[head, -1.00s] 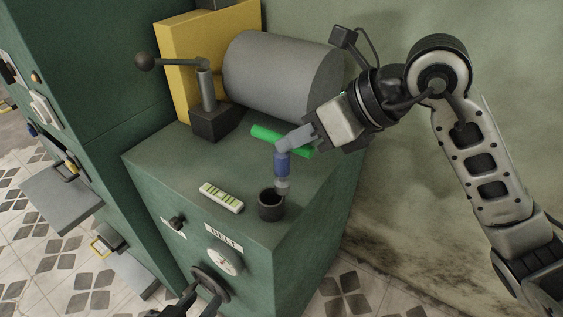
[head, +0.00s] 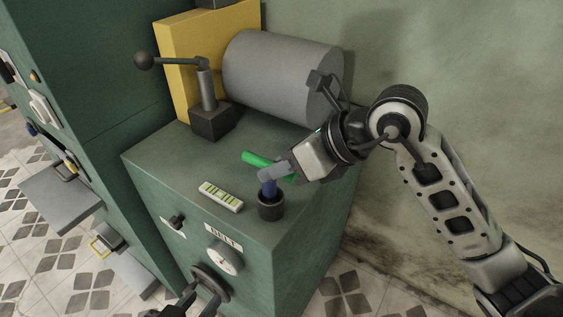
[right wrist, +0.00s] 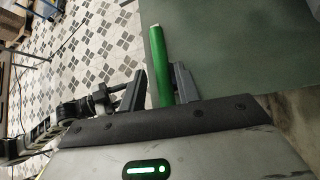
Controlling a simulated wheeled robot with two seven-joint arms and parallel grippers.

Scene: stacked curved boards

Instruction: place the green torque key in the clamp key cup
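In the right wrist view the green bar of the torque key (right wrist: 159,65) stands between the two fingers of my right gripper (right wrist: 160,88). The clamp key cup (head: 270,208) is a small dark round cup on the green cabinet top. The shaft's lower end is hidden inside or behind the cup's rim.
A striped white block (head: 221,197) lies left of the cup. A lever with a black ball (head: 143,61) and a grey drum (head: 283,77) stand behind. A gauge (head: 224,258) and dark handwheel (head: 208,281) are on the cabinet front. The cabinet's right edge is close.

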